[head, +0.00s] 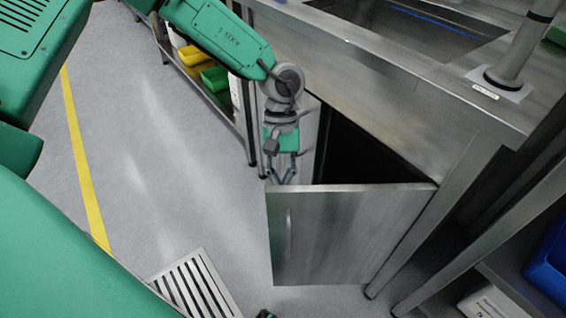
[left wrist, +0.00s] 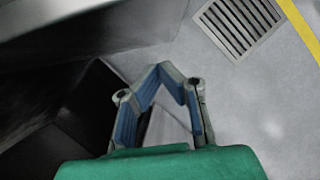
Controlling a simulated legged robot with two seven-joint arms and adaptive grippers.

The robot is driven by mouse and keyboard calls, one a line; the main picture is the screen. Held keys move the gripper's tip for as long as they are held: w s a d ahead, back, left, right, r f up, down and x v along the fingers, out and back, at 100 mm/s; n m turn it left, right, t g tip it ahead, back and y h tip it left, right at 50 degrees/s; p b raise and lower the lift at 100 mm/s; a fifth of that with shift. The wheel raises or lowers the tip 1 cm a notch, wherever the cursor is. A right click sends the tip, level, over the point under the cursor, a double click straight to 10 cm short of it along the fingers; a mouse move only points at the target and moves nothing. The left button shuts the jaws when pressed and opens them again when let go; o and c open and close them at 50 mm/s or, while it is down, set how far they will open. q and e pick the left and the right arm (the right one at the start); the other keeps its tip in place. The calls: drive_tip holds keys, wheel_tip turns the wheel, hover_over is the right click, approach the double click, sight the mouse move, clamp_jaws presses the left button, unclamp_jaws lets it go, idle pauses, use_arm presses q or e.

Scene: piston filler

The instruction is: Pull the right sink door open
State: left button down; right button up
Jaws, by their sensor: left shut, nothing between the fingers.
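The right sink door (head: 345,235) is a brushed-metal panel with a vertical handle near its free left edge. It stands swung out from the sink cabinet, hinged at its right side, with a dark opening behind it. My left gripper (head: 282,181) is at the top of the door's free edge, on the cabinet side, its tips partly hidden by the door. Its fingers are shut with nothing between them; in the left wrist view the gripper (left wrist: 168,72) has its blue-padded fingers meeting at the tips. I cannot tell whether it touches the door.
The steel sink counter (head: 400,75) with a basin and faucet base (head: 500,85) is above the door. A shelf with yellow and green bins (head: 215,78) stands behind. A floor drain grate (head: 195,285) lies left of the door. The floor at left is clear.

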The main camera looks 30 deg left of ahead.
use_arm(q)
drive_tip(key=shift+s+d+r+b, duration=0.25)
drive_tip(key=shift+s+d+b, duration=0.2)
drive_tip(key=shift+s+d, duration=0.75)
drive_tip(key=shift+s+a, duration=0.15)
drive_tip(key=shift+a, duration=0.05)
